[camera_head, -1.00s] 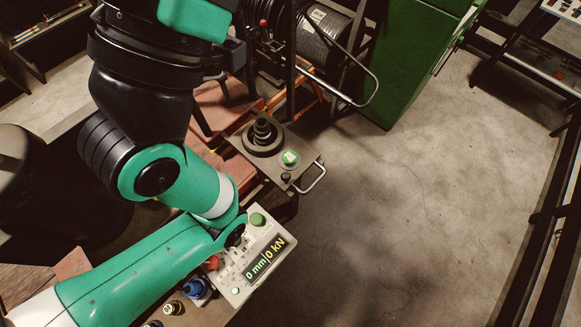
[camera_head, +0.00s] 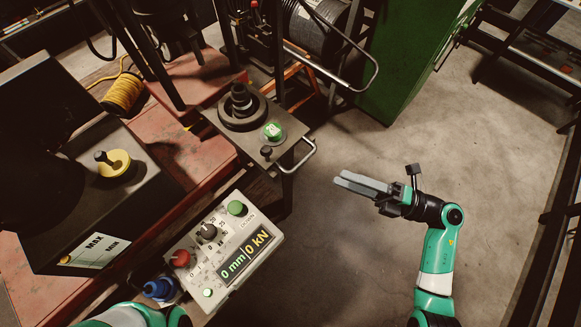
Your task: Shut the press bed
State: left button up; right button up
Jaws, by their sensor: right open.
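The press bed (camera_head: 228,132) is a dark metal plate that juts out from the press, with a bar handle (camera_head: 302,157) on its near right edge. A black stepped round die (camera_head: 241,102), a green-topped button (camera_head: 273,131) and a small black knob (camera_head: 266,151) are on it. My right gripper (camera_head: 340,182) is right of and below the handle, apart from it, with its grey fingers open and pointing left. Nothing shows between them. My left arm (camera_head: 135,316) shows only at the bottom left edge; its gripper is out of view.
A control box (camera_head: 211,247) with a display reading 0 mm and 0 kN is below the bed. A dark tank (camera_head: 100,235) with a yellow cap (camera_head: 115,163) is on the left. A green cabinet (camera_head: 405,55) stands at the back. The floor (camera_head: 400,150) around the right gripper is clear.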

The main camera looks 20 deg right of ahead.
aim_at(303, 158)
jog(key=x, duration=1.1)
jog(key=shift+w+d+f+b, duration=0.2)
jog(key=shift+w+d+b, duration=0.1)
jog(key=shift+w, duration=0.05)
grip_shut()
dwell(1.0)
